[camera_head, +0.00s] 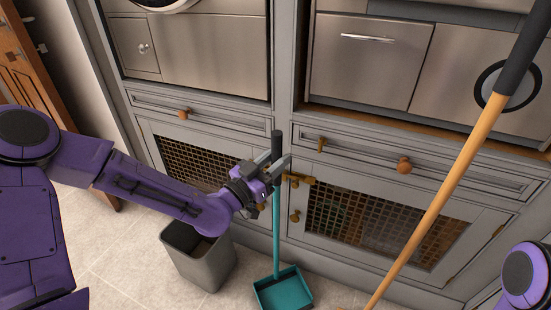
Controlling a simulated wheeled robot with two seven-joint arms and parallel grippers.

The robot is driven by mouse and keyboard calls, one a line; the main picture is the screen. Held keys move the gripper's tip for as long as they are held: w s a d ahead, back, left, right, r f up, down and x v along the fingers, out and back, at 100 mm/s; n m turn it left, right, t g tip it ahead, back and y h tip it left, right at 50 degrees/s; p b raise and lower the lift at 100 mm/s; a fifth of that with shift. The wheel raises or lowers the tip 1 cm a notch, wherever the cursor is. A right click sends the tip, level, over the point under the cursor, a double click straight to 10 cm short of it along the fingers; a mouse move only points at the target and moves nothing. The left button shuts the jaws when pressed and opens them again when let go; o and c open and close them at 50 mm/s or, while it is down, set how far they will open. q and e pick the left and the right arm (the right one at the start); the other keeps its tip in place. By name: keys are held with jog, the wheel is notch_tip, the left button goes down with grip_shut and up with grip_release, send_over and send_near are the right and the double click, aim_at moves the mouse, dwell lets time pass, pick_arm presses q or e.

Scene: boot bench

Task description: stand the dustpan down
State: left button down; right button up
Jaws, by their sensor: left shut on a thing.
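The dustpan has a teal pan (283,291), a thin upright teal handle and a dark grip at the top. My right gripper is not in view; only a purple part of my right arm shows at the lower right edge.
A grey bin (200,262) stands on the floor left of the dustpan. A long wooden pole (446,187) with a dark grip slants across the right side. Grey cabinets with mesh doors (370,228) and brass knobs stand behind. Tiled floor (115,262) is clear at the left.

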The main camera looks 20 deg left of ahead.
pick_arm(q)
jog(key=shift+f+b, duration=0.5)
jog(key=shift+b, duration=0.1)
dwell(0.5)
jog(key=c, duration=0.7)
grip_release()
jog(key=p+v, duration=0.1)
jog(key=v, duration=0.9)
jog(key=shift+s, duration=0.3)
